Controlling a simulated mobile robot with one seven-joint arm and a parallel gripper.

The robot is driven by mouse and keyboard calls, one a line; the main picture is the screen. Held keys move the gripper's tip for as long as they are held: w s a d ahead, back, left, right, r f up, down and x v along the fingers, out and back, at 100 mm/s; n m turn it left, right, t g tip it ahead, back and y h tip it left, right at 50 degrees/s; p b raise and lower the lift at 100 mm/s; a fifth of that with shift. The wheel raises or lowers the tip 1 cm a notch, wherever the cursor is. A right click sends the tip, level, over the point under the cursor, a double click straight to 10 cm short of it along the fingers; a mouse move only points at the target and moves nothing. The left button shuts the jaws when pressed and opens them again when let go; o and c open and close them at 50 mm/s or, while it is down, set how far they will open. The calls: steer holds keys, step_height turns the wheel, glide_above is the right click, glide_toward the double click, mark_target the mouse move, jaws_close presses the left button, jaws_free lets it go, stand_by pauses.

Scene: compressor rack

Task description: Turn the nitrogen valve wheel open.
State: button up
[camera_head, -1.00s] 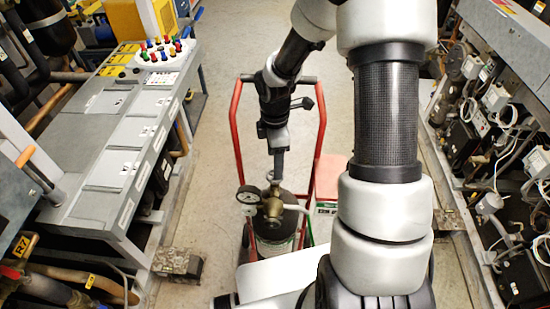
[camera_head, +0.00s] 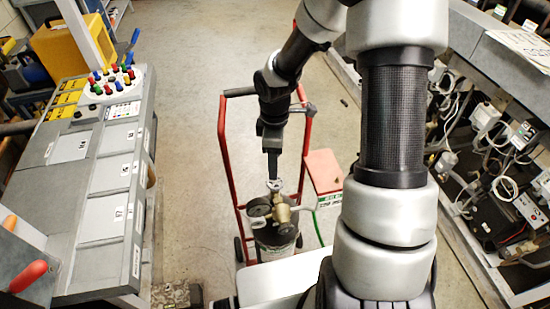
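The nitrogen cylinder (camera_head: 273,238) stands upright in a red-framed cart in the middle of the view. A brass valve body (camera_head: 283,213) with a round pressure gauge (camera_head: 259,207) sits on its top. The small grey valve wheel (camera_head: 273,186) is above the brass body, partly hidden by my gripper. My gripper (camera_head: 273,176) points down with its tips right at the wheel. I see the fingers narrow and edge-on, so I cannot tell whether they are open, shut or touching the wheel.
The red cart frame (camera_head: 226,150) rises on both sides of my gripper. A red-topped box (camera_head: 322,170) stands to its right. A grey control cabinet (camera_head: 100,190) is at left, compressor racks (camera_head: 490,130) at right. Floor (camera_head: 190,110) behind and left is clear.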

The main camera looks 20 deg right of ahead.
steer(key=shift+s+d+f, duration=0.1)
steer(key=shift+f, duration=0.45)
step_height(320, 180, down, 8)
steer(key=shift+f+b, duration=0.25)
steer(key=shift+b, duration=0.9)
steer(key=m+b, duration=0.1)
steer(key=m, duration=0.4)
steer(key=shift+r, duration=0.2)
steer(key=shift+f+m+b, duration=0.15)
steer(key=shift+m+b, duration=0.75)
steer(key=shift+m, duration=0.3)
steer(key=m+b, duration=0.1)
steer(key=m, duration=0.3)
steer(key=shift+r, duration=0.2)
steer(key=shift+r+m+b, duration=0.15)
steer(key=shift+m+b, duration=0.15)
steer(key=shift+m, duration=1.1)
steer(key=c, duration=0.8)
